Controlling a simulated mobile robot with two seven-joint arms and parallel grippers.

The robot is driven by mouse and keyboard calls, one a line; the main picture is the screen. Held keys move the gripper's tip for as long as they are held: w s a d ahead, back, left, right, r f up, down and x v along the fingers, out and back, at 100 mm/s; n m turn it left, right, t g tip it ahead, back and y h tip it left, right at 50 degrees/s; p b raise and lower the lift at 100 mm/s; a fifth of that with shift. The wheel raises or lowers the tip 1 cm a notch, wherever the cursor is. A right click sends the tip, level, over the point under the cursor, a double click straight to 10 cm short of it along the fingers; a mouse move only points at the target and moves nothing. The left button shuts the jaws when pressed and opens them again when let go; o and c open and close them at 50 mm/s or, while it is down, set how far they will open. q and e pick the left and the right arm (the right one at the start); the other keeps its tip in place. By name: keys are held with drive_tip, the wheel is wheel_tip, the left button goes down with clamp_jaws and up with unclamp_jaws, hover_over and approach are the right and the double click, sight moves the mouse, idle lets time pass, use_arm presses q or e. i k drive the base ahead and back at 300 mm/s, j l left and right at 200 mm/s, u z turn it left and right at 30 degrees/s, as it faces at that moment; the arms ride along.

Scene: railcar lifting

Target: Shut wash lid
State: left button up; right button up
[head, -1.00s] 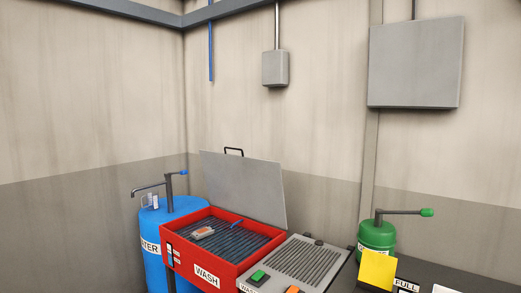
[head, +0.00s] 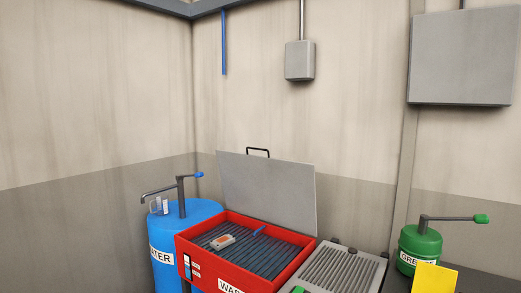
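The wash station is a red box (head: 200,262) with a label on its front that is partly cut off by the lower edge. Its grey wash lid (head: 268,190) stands open, tilted up at the back, with a black handle (head: 258,151) on its top edge. Inside, a grey and orange block (head: 222,241) and a blue-ended tool (head: 258,230) lie on the dark slatted grate (head: 262,254). Neither of my grippers shows in the head view.
A blue water barrel (head: 165,262) with a pump stands left of the wash box. A grey vented unit (head: 345,266) adjoins it on the right. Further right are a green grease container (head: 420,243) with a lever and a yellow sheet (head: 434,279). Walls close in behind.

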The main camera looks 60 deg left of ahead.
sight(280, 192)
drive_tip(key=k+j, duration=0.15)
drive_tip(key=j, duration=0.25)
drive_tip(key=k+j+z, duration=0.1)
drive_tip(key=j, duration=0.35)
drive_tip(key=k+j+z, duration=0.1)
drive_tip(key=j, duration=0.3)
drive_tip(key=k+j, duration=0.2)
drive_tip(key=j, duration=0.2)
drive_tip(key=k+j+z, duration=0.1)
drive_tip(key=j, duration=0.3)
drive_tip(key=k, duration=0.05)
